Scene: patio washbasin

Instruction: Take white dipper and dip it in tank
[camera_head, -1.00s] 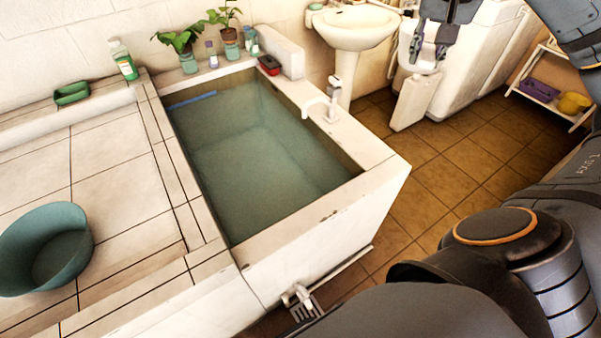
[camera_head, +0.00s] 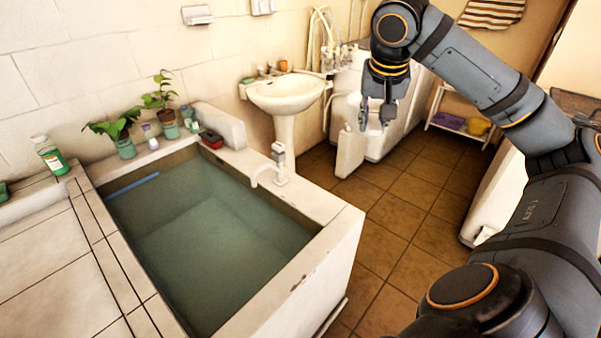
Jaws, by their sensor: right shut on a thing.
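The tank (camera_head: 333,262) is a white-walled basin full of greenish water, at the lower left and centre. My right gripper (camera_head: 376,120) is beyond the tank's far right corner, to the right of the washbasin, with its fingers pointing down. It is shut on a pale thing between its fingers, which looks like the white dipper (camera_head: 375,113). The dipper's outline blends with the white surfaces behind it, so its full shape and tilt are hard to tell. It is apart from the tank and its water. My left gripper is out of view.
A white tap (camera_head: 268,172) stands on the tank's right rim. Potted plants (camera_head: 124,146), a red-and-black item (camera_head: 211,139) and a green bottle (camera_head: 48,154) line the back edge. A pedestal washbasin (camera_head: 287,92) stands behind. Tiled floor (camera_head: 385,225) right of the tank is clear.

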